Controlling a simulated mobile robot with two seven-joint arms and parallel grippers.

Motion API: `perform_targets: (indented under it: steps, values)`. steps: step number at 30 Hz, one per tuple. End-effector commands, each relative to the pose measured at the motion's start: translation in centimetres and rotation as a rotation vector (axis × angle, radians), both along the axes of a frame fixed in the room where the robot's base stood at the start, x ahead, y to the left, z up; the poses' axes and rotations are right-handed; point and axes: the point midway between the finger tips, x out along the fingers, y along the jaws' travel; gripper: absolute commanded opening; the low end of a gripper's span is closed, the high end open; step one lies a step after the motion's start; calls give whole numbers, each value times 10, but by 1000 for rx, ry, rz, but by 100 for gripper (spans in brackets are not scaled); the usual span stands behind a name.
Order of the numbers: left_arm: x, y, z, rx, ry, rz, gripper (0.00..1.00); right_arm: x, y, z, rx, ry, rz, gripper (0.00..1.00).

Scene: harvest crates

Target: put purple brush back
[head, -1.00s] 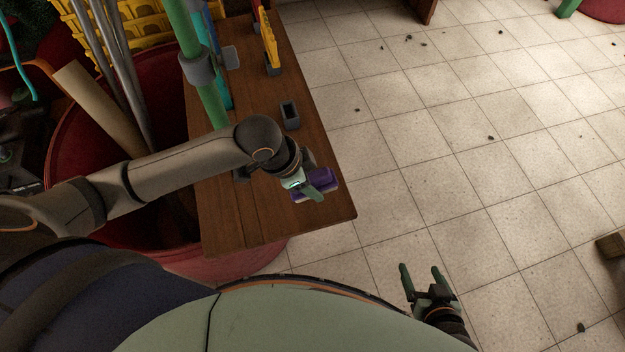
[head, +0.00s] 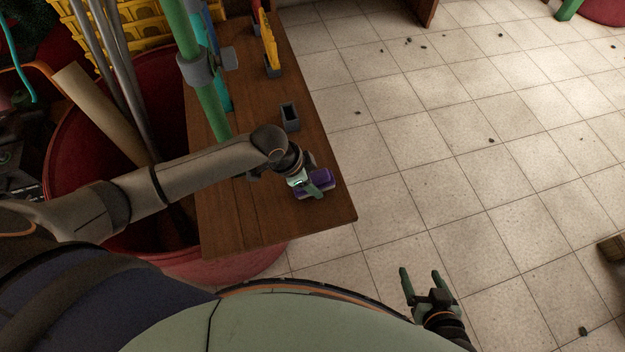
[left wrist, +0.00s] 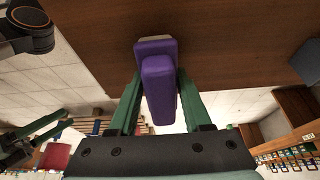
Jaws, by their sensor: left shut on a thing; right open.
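The purple brush (head: 319,178) is over the near right part of the wooden table, close to its right edge. My left gripper (head: 318,186) is shut on it. In the left wrist view the purple brush (left wrist: 158,80) sits between the two green fingers, with a pale strip at its far end. I cannot tell whether the brush touches the tabletop. A small dark grey open holder (head: 290,117) stands empty further back on the table. My right gripper (head: 424,280) is open and empty over the floor at the lower right.
The wooden table (head: 240,222) carries a yellow item (head: 269,48) in a holder at the back and a green post (head: 211,110) on the left. A red bin (head: 70,130) with poles stands left. The tiled floor to the right is mostly clear.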

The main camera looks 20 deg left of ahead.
Motion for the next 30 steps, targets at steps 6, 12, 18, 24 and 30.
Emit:
perform_targets:
  steps: [6,12,18,24,30]
  values:
    - [0,0,-2,1,1,1,59,0,0,0,0,0,0,79]
    - [0,0,-2,1,1,1,79,0,0,0,0,0,0,79]
    - [0,0,-2,0,0,1,79,0,0,-1,0,0,0,79]
    - [1,1,-7,0,-2,1,79,0,0,-13,0,0,0,79]
    - [-7,12,36,0,-4,-1,79,0,0,-3,0,1,0,79]
